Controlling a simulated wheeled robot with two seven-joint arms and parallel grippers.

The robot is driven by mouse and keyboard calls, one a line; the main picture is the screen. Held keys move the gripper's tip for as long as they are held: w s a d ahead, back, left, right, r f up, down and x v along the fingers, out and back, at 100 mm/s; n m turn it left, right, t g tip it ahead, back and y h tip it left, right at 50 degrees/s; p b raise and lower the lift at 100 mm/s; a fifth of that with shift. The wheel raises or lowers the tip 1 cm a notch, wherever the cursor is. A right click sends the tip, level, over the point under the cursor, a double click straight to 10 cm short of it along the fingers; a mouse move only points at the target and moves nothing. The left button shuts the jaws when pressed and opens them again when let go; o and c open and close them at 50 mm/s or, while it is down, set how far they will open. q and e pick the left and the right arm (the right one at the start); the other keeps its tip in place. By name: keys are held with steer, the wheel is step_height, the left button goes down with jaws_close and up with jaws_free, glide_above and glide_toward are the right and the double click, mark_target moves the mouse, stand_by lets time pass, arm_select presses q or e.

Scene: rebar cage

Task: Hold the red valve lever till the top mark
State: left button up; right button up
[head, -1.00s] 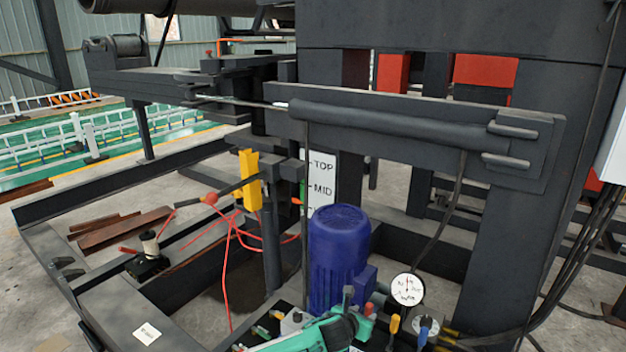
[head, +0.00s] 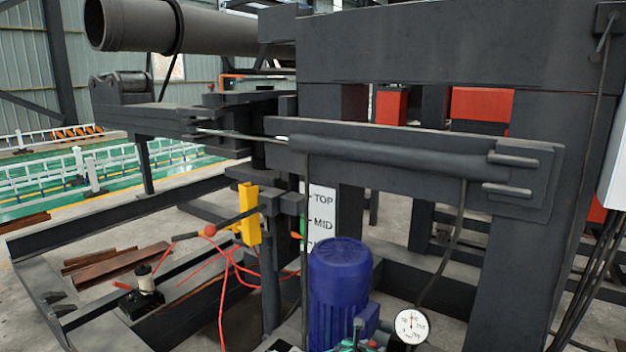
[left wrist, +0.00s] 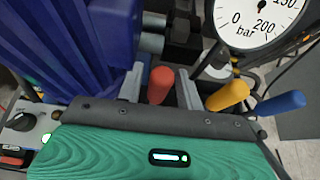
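The red valve lever (left wrist: 160,85) has a rounded red grip and stands between the two fingers of my left gripper (left wrist: 160,92) in the left wrist view. The fingers are apart, with narrow gaps showing beside the grip. In the head view only a little of my left gripper (head: 358,338) shows at the bottom edge, in front of the blue motor (head: 340,285). The white scale plate (head: 321,212) reads TOP and MID; its lower part is hidden behind the motor. A green marker (head: 302,226) sits at its left edge near MID. My right gripper is not in view.
A yellow lever (left wrist: 228,95) and a blue lever (left wrist: 281,103) stand to the right of the red one. A pressure gauge (head: 411,326) is close by, also large in the left wrist view (left wrist: 258,20). Dark steel frame beams surround the motor.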

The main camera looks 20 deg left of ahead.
arm_select(q)
jaws_close()
steer(key=shift+s+f+b, duration=0.2)
steer(key=shift+s+b, duration=0.05)
steer(key=shift+b, duration=0.2)
steer(key=shift+s+a+t, duration=0.1)
steer(key=shift+s+t, duration=0.05)
steer(key=shift+t, duration=0.25)
steer(key=shift+r, duration=0.2)
steer(key=shift+s, duration=0.1)
